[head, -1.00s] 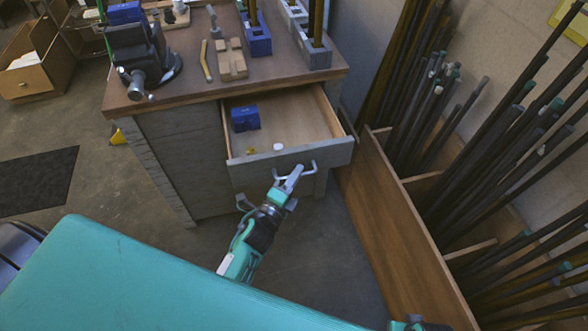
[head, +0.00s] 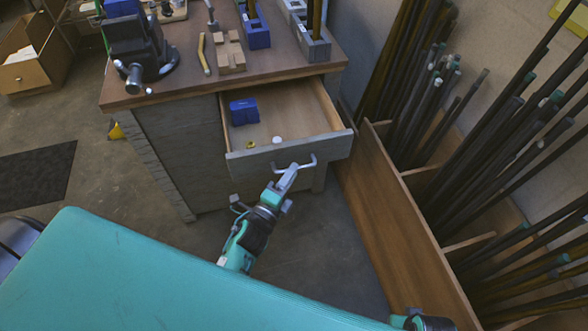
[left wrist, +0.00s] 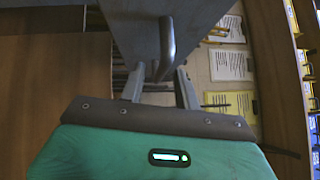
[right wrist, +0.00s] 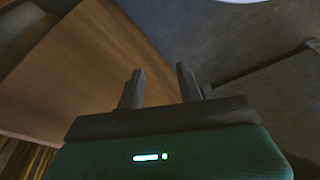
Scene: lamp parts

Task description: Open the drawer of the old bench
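The drawer (head: 245,157) of the old bench (head: 165,150) stands pulled well out, its inside in plain sight. Its pale curved handle (head: 308,163) is on the drawer front. My left gripper (head: 288,172) is at this handle. In the left wrist view the handle (left wrist: 167,42) comes down between the two spread fingertips (left wrist: 160,72), with gaps showing, so the gripper looks open around it. My right gripper (right wrist: 160,78) is open and empty in the right wrist view, low beside a wooden panel.
In the drawer lie a blue box (head: 244,112), a small yellow piece (head: 251,144) and a small white piece (head: 277,140). A vise (head: 135,45) and blocks stand on the bench. A wooden rack (head: 400,220) with several dark rods closes off the right side.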

